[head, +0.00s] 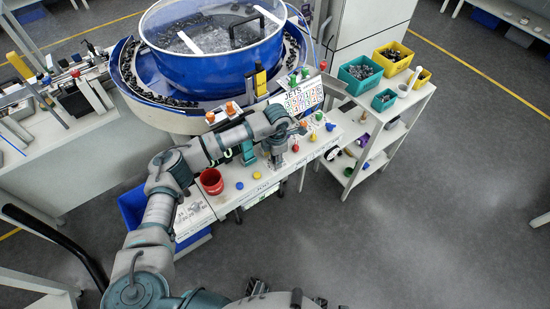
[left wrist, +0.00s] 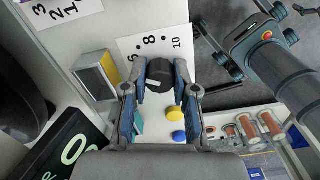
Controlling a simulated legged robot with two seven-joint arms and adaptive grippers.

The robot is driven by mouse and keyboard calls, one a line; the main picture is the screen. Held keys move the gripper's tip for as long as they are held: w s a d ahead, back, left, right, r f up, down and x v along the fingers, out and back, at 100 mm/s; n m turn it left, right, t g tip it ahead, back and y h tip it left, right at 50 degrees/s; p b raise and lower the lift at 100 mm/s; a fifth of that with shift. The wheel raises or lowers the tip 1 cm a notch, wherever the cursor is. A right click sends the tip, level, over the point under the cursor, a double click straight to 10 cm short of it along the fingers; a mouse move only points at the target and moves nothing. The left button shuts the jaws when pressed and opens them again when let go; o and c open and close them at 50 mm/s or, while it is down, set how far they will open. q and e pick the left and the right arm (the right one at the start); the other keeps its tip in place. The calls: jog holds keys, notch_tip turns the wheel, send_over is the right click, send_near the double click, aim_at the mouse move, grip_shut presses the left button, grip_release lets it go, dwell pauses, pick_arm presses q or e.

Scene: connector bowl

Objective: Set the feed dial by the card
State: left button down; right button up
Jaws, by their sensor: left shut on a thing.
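My left gripper (head: 277,157) reaches down over the white control panel (head: 296,158) in front of the blue bowl feeder. In the left wrist view its two fingers (left wrist: 160,82) are closed on the sides of a round black dial (left wrist: 159,70) with a pale mark on it. The dial sits by a white scale plate (left wrist: 150,46); 6, 8 and 10 show, the rest is hidden. I cannot read the exact setting. The card (head: 304,96), headed JETS with rows of coloured figures, stands behind the panel.
The blue bowl (head: 215,66) stands close behind my left arm. A red cup (head: 211,181), a yellow button (head: 239,185) and a blue button (head: 257,175) are on the panel's near side. A shelf cart (head: 375,125) with bins stands right. Floor at right front is clear.

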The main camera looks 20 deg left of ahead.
pick_arm(q)
jog(key=shift+w+d+r, duration=0.1)
jog(key=shift+w+r, duration=0.15)
jog(key=shift+r, duration=0.05)
jog(key=c, duration=1.2)
grip_release()
jog(key=shift+c, duration=0.2)
jog(key=o, duration=0.3)
jog(key=shift+f, duration=0.1)
jog(key=shift+o, duration=0.2)
jog(key=shift+d+f, duration=0.1)
notch_tip(320, 180, up, 12)
jog(key=shift+f, duration=0.1)
